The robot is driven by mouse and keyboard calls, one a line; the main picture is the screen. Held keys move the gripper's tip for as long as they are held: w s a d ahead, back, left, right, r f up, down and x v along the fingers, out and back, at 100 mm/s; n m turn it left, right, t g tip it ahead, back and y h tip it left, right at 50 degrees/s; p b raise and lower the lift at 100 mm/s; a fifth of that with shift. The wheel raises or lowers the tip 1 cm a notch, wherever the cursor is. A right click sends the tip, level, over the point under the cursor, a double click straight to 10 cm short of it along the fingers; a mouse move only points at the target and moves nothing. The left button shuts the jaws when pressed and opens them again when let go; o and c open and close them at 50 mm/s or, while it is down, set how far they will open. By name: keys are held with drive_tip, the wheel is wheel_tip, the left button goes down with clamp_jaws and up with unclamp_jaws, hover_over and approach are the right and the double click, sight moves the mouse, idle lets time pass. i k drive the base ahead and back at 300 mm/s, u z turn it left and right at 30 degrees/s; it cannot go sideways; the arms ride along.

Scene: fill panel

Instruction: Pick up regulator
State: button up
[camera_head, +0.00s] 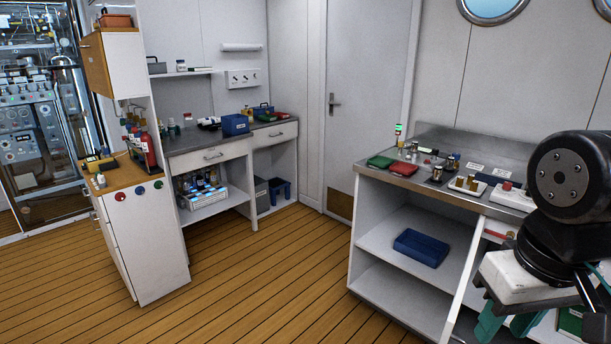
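I cannot pick out the regulator with certainty. Several small metal and brass fittings (450,163) stand on the steel-topped counter (455,192) at the right, and one of them may be it, but they are too small to tell. A dark fitting (437,174) stands near the counter's front edge, and a white tray with brass pieces (467,184) lies to its right. My arm's black joint and white mount fill the right edge and hide part of this counter.
Green and red cloth-like packs (404,168) lie on the counter's left end. A blue bin (420,248) sits on the shelf below. A wooden-topped cabinet (128,177) and a workbench (210,138) stand at the left. The plank floor (260,275) between is clear.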

sight(414, 146)
drive_tip(key=u, duration=0.45)
drive_tip(key=i, duration=0.85)
drive_tip(key=u, duration=0.6)
drive_tip(key=i, duration=0.65)
drive_tip(key=z, duration=0.85)
drive_tip(key=i, duration=1.1)
drive_tip(key=z, duration=0.65)
drive_tip(key=i, duration=0.95)
drive_tip(key=z, duration=0.1)
